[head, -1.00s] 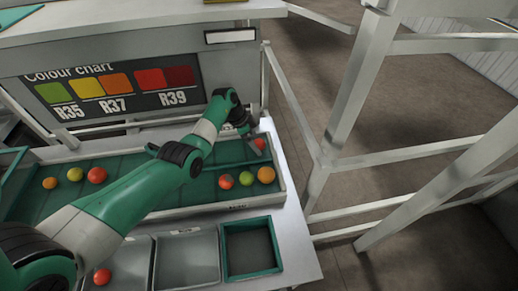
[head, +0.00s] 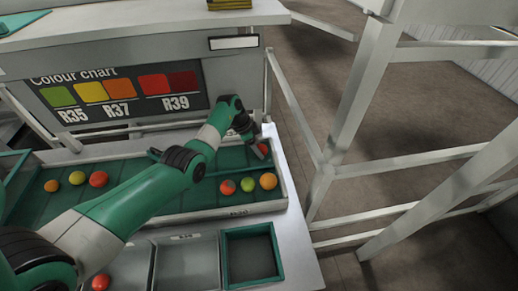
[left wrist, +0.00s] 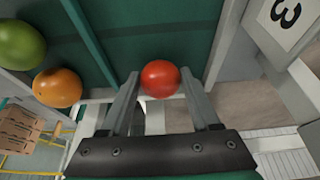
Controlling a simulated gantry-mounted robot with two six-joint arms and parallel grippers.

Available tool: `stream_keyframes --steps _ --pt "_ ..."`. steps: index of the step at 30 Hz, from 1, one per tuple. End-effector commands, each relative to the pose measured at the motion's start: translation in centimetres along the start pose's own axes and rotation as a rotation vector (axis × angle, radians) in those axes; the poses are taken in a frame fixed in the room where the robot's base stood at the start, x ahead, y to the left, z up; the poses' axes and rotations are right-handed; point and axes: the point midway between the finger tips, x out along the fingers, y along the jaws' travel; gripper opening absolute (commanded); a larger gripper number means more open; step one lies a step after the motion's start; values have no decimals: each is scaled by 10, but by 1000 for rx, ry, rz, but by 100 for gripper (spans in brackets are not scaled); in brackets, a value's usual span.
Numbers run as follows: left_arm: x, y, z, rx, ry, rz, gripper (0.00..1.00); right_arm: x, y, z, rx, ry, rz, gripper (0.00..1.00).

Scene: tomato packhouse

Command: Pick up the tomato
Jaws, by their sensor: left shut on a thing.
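A red tomato (head: 263,149) is at the far right end of the green-lined tray (head: 238,211). My left gripper (head: 258,146) reaches over the tray and is shut on this tomato. In the left wrist view the tomato (left wrist: 160,78) sits between the two grey fingers of my left gripper (left wrist: 160,88). In the head view the gripper partly hides it, and I cannot tell whether it is clear of the tray floor. My right gripper is not in view.
A red-orange tomato (head: 228,187), a green one (head: 248,184) and an orange one (head: 268,181) lie near the held tomato. Several others lie at the tray's left. Bins (head: 188,262) stand in front. A colour chart board (head: 130,93) stands behind. White frame posts (head: 350,110) rise at right.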

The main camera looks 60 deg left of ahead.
Motion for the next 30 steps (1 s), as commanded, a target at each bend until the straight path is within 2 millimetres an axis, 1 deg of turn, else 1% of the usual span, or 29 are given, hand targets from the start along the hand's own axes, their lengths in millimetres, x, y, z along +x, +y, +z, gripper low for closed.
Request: stream_keyframes --steps 6,8,10,14,15,21,23,25,30 --pt "-34 -1 -14 1 2 -2 36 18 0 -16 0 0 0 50" --pt "-41 4 -12 0 2 -2 36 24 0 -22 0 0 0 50" --pt "-56 12 -11 1 2 -3 36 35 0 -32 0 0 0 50" --pt "-88 29 -7 1 2 -4 36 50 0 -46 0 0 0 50" --pt "-98 36 -5 0 2 -3 36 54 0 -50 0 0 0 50" --pt "-128 71 18 -1 0 -1 36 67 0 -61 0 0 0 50" --pt "-142 81 22 -3 -2 3 36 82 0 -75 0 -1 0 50" --pt "-149 90 28 -3 -1 1 36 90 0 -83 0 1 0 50" --pt "-154 100 36 -1 0 1 36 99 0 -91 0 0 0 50"
